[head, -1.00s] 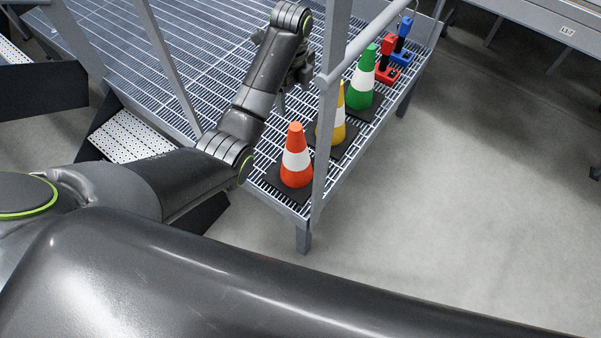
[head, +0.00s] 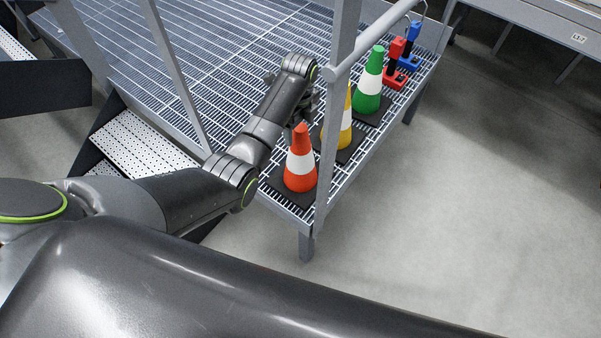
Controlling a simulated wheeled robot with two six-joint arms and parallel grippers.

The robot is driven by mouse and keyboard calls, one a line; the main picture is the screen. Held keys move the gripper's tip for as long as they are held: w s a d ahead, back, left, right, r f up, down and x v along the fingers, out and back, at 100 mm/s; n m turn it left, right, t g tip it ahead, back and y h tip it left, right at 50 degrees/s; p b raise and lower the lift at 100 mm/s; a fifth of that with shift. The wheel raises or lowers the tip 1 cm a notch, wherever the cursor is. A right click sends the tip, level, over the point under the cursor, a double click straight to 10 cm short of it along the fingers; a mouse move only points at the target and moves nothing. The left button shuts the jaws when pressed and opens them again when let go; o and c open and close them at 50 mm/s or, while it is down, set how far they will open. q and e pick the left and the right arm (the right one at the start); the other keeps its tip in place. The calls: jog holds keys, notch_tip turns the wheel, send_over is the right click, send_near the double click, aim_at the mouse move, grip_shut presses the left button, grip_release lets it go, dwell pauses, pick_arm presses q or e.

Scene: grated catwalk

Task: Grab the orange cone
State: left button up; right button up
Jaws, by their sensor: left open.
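The orange cone (head: 300,162) has a white band and stands upright on a dark square base at the near end of the grated catwalk (head: 215,50). My left arm reaches in from the left, passing just behind and left of the cone. My left gripper (head: 308,106) is open, just beyond the cone's tip, near the yellow cone. It is partly hidden by its own wrist, and I see no contact with the orange cone. My right gripper is not in view.
A yellow cone (head: 346,118) and a green cone (head: 370,84) stand behind in a row. Red (head: 394,66) and blue (head: 412,48) devices stand farther back. A grey railing post (head: 331,130) rises just right of the orange cone. Steps (head: 140,150) lie left.

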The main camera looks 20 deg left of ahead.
aim_at(300, 157)
pick_arm(q)
jog(key=shift+d+f, duration=0.1)
jog(key=shift+f, duration=1.9)
jog(key=shift+c, duration=0.4)
jog(key=shift+w+r, duration=0.1)
grip_shut()
